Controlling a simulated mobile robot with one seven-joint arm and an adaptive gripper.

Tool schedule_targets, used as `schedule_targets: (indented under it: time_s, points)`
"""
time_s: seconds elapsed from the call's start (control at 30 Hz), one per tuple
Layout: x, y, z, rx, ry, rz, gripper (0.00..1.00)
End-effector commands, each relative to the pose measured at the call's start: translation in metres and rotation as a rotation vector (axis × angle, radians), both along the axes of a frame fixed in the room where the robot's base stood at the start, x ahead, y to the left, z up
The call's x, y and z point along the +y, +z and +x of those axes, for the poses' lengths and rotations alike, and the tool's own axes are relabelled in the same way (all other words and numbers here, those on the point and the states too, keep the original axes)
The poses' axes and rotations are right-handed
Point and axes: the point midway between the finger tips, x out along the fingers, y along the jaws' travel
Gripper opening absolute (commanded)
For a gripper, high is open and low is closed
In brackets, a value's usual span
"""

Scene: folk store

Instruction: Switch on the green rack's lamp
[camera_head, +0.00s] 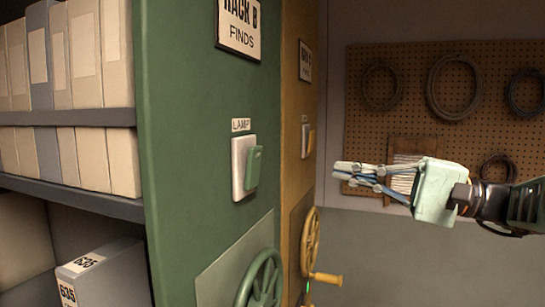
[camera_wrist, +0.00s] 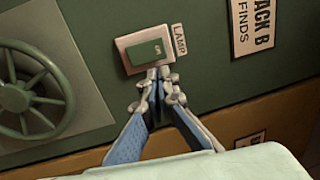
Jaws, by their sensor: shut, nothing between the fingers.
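The green rack (camera_head: 185,120) stands left of centre in the head view, with a sign reading "RACK B FINDS" (camera_head: 240,25) on its side panel. Below the sign is a lamp switch: a pale plate (camera_head: 238,185) with a green rocker (camera_head: 255,165) under a "LAMP" label. My gripper (camera_head: 338,170) is shut and empty, at about switch height, apart from the panel. In the wrist view my fingertips (camera_wrist: 158,73) line up with the plate's lower edge.
A green handwheel (camera_head: 262,282) sits below the switch. An ochre rack (camera_head: 297,130) beyond has its own switch (camera_head: 307,140) and a yellow handwheel (camera_head: 310,243). Boxes fill the shelves at left. A pegboard (camera_head: 425,75) with coiled cables hangs behind my arm.

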Motion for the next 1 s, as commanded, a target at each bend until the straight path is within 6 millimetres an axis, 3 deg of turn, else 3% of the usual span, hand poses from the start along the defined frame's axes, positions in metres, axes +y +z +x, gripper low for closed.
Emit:
schedule_targets:
  time_s: [0.27, 0.7, 1.0]
  points:
    - [0.014, 0.002, 0.004, 0.002, 0.003, -0.001, 0.0]
    - [0.098, 0.015, 0.034, 0.003, 0.003, -0.001, 0.0]
    - [0.128, 0.019, 0.046, 0.003, -0.001, -0.001, 0.0]
